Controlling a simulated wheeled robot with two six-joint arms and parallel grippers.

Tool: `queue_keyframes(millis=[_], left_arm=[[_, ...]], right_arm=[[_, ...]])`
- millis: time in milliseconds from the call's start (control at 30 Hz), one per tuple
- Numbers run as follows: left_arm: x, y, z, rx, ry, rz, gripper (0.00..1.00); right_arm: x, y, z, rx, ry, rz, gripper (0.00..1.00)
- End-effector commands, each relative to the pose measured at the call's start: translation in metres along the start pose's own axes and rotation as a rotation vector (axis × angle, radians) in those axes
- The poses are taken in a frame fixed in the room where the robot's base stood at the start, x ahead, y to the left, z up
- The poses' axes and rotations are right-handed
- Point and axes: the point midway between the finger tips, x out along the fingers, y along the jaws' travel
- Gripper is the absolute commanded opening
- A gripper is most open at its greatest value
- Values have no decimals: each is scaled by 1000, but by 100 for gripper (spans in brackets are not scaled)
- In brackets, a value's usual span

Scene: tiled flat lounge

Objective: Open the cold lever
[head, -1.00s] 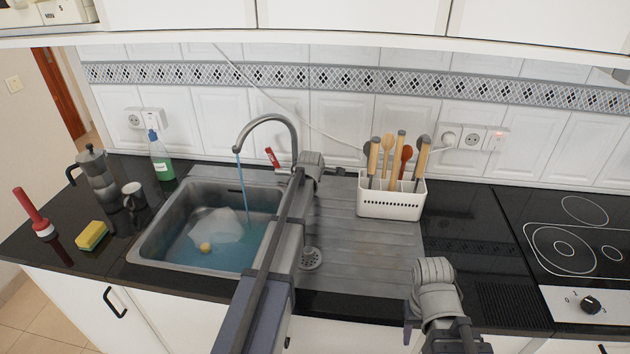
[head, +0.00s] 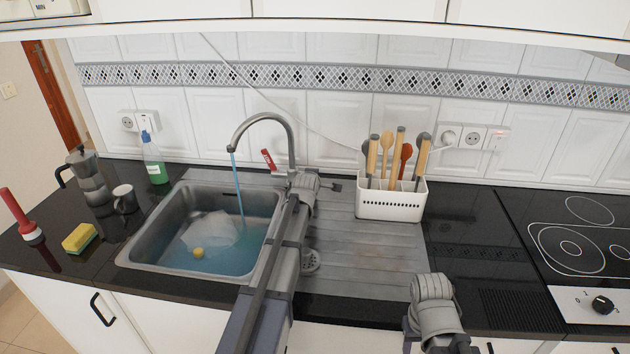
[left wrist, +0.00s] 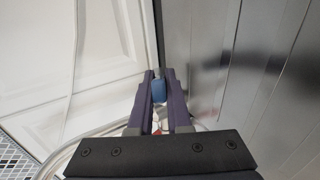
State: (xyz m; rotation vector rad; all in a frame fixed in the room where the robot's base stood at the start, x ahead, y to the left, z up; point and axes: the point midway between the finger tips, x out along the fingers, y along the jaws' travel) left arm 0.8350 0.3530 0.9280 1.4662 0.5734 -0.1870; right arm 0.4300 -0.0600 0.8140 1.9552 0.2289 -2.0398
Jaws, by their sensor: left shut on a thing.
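The tap (head: 291,140) stands behind the sink (head: 170,211), with a blue stream of water (head: 238,185) running from its spout into the basin. Its red lever (head: 267,159) sticks up on the left side of the tap. A blue lever end (left wrist: 159,91) shows between the fingers of my left gripper (left wrist: 158,80) in the left wrist view; the fingers are shut on it. In the head view my left wrist covers the tap's base and the blue lever. My right arm shows at the lower right, but its gripper is not visible.
A white utensil holder (head: 391,204) stands right of the tap on the drainboard (head: 365,250). A hob (head: 570,248) is right.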

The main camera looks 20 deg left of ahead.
Motion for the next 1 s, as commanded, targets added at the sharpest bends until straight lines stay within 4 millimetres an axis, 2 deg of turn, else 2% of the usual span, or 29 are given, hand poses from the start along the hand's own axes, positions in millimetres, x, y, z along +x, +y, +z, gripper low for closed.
queue_keyframes(millis=[200,233,500,800,1000], left_arm=[[0,0,0,-1,0,-2,0],[0,0,0,-1,0,-2,17],[0,0,0,0,0,-2,46],[-2,0,0,0,0,-1,46],[-21,1,0,0,0,-1,46]], right_arm=[[0,0,0,0,0,0,50],[0,0,0,0,0,0,50],[0,0,0,0,0,0,50],[-2,0,0,0,0,0,50],[-11,1,1,0,0,0,50]])
